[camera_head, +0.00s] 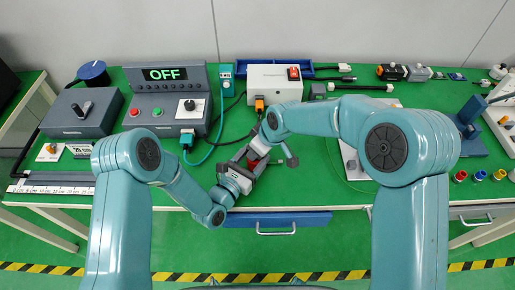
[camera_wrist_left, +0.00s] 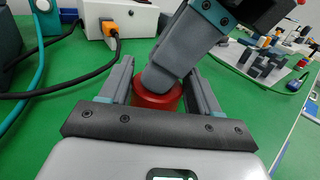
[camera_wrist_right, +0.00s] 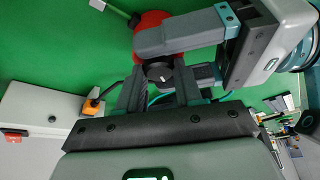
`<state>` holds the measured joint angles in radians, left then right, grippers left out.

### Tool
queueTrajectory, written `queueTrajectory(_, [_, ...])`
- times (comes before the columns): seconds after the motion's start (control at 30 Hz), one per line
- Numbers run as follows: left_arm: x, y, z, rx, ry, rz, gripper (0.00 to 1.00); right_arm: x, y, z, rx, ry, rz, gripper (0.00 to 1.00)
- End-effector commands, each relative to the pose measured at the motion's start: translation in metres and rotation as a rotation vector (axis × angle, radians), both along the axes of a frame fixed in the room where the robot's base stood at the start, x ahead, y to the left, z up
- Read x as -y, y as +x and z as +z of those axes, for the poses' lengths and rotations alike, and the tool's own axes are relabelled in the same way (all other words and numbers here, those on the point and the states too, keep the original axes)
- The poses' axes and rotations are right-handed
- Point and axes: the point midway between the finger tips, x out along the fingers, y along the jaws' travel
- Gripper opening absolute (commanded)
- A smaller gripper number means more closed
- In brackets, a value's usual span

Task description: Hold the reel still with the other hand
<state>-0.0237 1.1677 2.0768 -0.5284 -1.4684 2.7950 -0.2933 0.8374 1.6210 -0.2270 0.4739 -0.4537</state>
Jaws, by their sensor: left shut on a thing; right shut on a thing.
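The red reel (camera_wrist_left: 157,97) sits on the green bench between the two fingers of my left gripper (camera_wrist_left: 160,72), which is shut on its sides. In the head view the reel (camera_head: 254,158) is a small red patch, mostly hidden by both grippers. My right gripper (camera_wrist_right: 158,76) comes down over it from the other side. It is shut on a small dark round part (camera_wrist_right: 158,71) with a pale mark, beside the red reel (camera_wrist_right: 151,22). I cannot tell if this part belongs to the reel. A left finger crosses the reel in the right wrist view.
A grey box with an OFF display (camera_head: 168,88) stands behind to the left. A white box with a red switch (camera_head: 274,84) and orange plug (camera_head: 259,104) stands behind. Cables lie close to the grippers. A blue drawer front (camera_head: 275,222) is at the bench's front edge.

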Motion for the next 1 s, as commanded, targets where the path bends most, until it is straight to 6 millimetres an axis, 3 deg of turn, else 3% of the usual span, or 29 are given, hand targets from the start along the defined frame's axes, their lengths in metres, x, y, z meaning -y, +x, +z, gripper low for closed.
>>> queueTrajectory(0.4, [-0.0006,0.0004,0.0001,0.001,0.002,0.002,0.33,-0.0007,-0.0008,0.0004,0.001,-0.002,-0.233,0.04])
queueTrajectory(0.77, [-0.0007,0.0005,-0.0001,0.001,0.001,0.003,0.33,-0.0005,-0.0008,0.0005,0.0,0.0,-0.253,0.04])
queueTrajectory(0.8, [-0.0007,0.0005,-0.0001,0.001,0.001,0.003,0.33,-0.0006,-0.0008,0.0005,0.0,0.0,-0.253,0.44])
queueTrajectory(0.83, [-0.0007,0.0005,-0.0001,0.0,0.0,0.003,0.33,-0.0006,-0.0008,0.0004,0.0,0.0,-0.253,0.54])
queueTrajectory(0.87, [-0.0007,0.0005,-0.0001,0.001,0.001,0.003,0.33,-0.0006,-0.0008,0.0004,0.001,0.0,-0.252,0.61])
queueTrajectory(1.0, [-0.0003,0.0002,0.0,0.001,0.001,0.001,0.33,-0.0009,-0.0008,0.0004,0.0,0.001,-0.252,0.61])
